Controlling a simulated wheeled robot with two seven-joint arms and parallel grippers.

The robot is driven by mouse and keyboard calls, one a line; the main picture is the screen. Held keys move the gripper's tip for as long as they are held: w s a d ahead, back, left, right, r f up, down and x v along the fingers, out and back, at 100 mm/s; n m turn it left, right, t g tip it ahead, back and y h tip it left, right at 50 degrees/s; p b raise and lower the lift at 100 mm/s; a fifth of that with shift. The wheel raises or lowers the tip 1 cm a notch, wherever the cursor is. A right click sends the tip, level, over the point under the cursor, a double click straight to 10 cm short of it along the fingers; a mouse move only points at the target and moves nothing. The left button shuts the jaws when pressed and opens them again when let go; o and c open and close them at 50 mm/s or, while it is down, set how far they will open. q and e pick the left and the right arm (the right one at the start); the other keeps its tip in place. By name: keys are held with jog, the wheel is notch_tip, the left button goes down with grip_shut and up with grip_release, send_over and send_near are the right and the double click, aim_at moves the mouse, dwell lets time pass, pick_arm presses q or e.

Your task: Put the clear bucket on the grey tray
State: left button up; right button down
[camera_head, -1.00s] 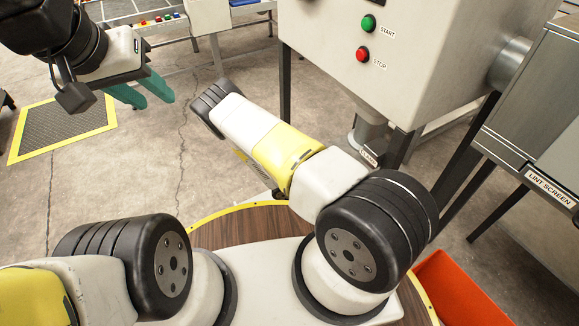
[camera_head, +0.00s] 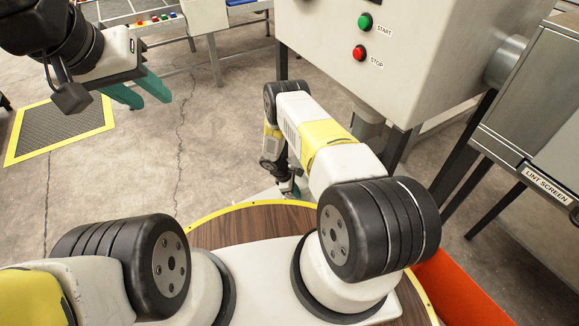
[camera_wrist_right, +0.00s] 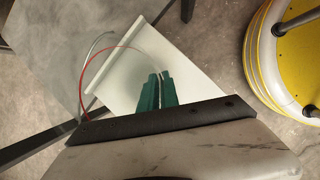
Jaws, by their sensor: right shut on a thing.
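In the right wrist view the green fingers of my right gripper (camera_wrist_right: 157,90) are closed together on what seems to be the rim of the clear bucket (camera_wrist_right: 109,48). Only a thin red arc and a fainter grey arc of the bucket show; its see-through wall is hard to make out. Behind it lies a pale grey tray-like panel (camera_wrist_right: 125,85) with a raised edge; I cannot tell if the bucket touches it. In the head view my right gripper (camera_head: 287,186) points down, mostly hidden beyond my base. My left gripper (camera_head: 140,92) is open and empty at upper left.
A machine (camera_head: 330,25) with start and stop buttons stands ahead, with a lint screen cabinet (camera_head: 530,140) to its right. An orange bin (camera_head: 455,290) is at lower right. A yellow-edged mat (camera_head: 60,130) lies at left. Dark frame bars (camera_wrist_right: 45,138) cross the wrist view.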

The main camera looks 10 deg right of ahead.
jog(key=shift+w+f, duration=0.1)
jog(key=shift+f, duration=0.55)
jog(key=c, duration=1.6)
grip_release()
